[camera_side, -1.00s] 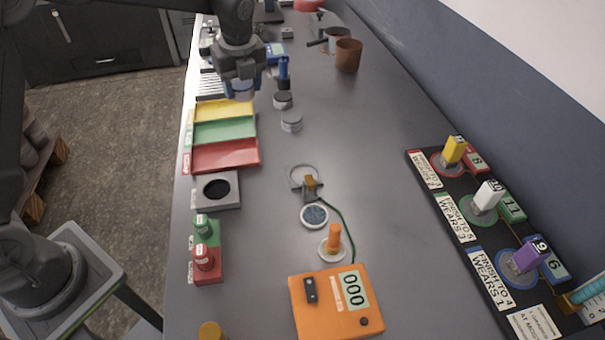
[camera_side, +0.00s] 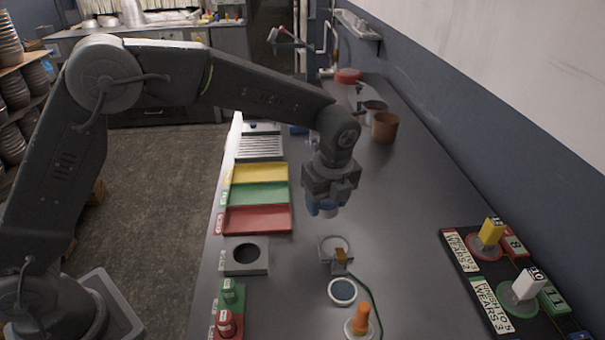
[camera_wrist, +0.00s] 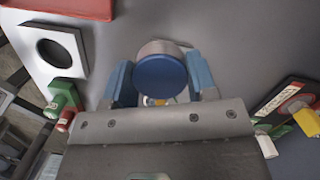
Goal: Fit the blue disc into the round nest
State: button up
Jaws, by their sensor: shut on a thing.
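My gripper (camera_side: 326,208) is shut on the blue disc (camera_wrist: 160,72), a short round piece with a blue face and silvery side. In the wrist view it sits between my two blue fingers. My gripper holds it above the middle of the bench, to the right of the red tray; in the side view it is mostly hidden by the fingers. The round nest looks to be the grey block (camera_side: 262,245) with a dark round hole, on the bench's left side in front of the red tray. The block also shows at upper left in the wrist view (camera_wrist: 68,31), empty and apart from the disc.
Red (camera_side: 257,220), green (camera_side: 258,195) and yellow (camera_side: 258,174) trays line the left edge. A ring stand (camera_side: 337,246), a round dial (camera_side: 342,291) and an orange peg (camera_side: 361,318) stand mid-bench. A black board (camera_side: 465,263) with coloured blocks lies at right.

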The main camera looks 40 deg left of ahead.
send_over(333, 246)
jog(key=shift+s+d+f, duration=0.1)
jog(key=shift+d+f, duration=0.25)
jog(key=shift+f, duration=2.4)
jog(key=shift+f, duration=0.45)
jog(key=o, duration=1.1)
jog(key=shift+c, duration=0.2)
